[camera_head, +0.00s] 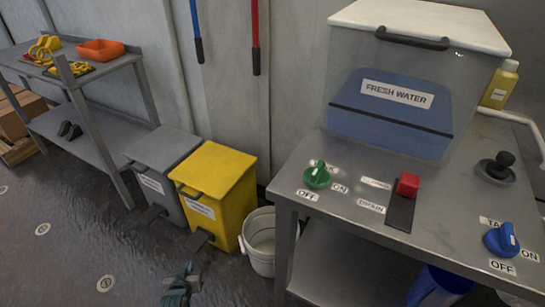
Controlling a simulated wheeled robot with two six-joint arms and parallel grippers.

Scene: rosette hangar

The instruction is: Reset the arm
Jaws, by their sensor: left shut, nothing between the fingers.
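My left gripper (188,270) shows at the bottom of the head view, low over the dark floor. It is shut and empty. It is in front of the yellow pedal bin and to the left of the white bucket, apart from the steel counter. The rest of my left arm is mostly out of the picture. My right gripper is not in view.
A steel counter (330,215) at right bears a green knob (317,176), red switch (408,184), blue knob (501,240) and fresh water tank (390,95). A yellow bin (222,172), grey bin (165,150) and white bucket (262,255) stand left of it. Floor at lower left is clear.

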